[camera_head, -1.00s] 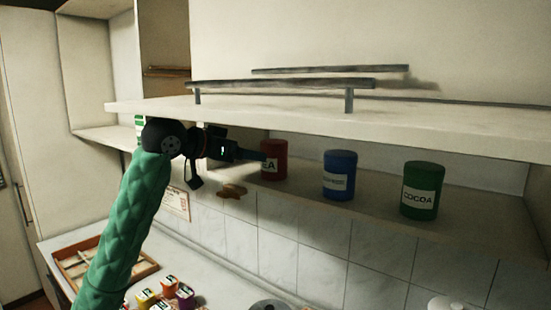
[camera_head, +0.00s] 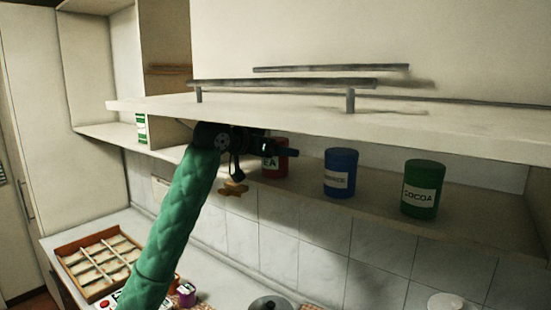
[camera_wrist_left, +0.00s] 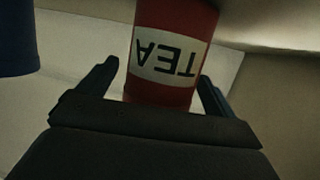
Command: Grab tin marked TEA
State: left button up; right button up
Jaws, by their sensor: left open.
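The red tin marked TEA (camera_head: 279,163) stands on the lower shelf, partly hidden behind my left gripper (camera_head: 284,152) in the head view. In the left wrist view the tin (camera_wrist_left: 172,45) appears upside down, its white TEA label facing the camera. My left gripper's two fingers (camera_wrist_left: 158,82) are open, one on each side of the tin in that view. My right gripper is not in view.
A blue tin (camera_head: 340,173) and a green COCOA tin (camera_head: 422,189) stand right of the red tin. A divided wooden tray (camera_head: 100,262) lies on the counter.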

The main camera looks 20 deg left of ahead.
pick_arm(q)
jog(key=c, duration=1.2)
jog(key=shift+w+r, duration=0.15)
jog(key=shift+r, duration=0.05)
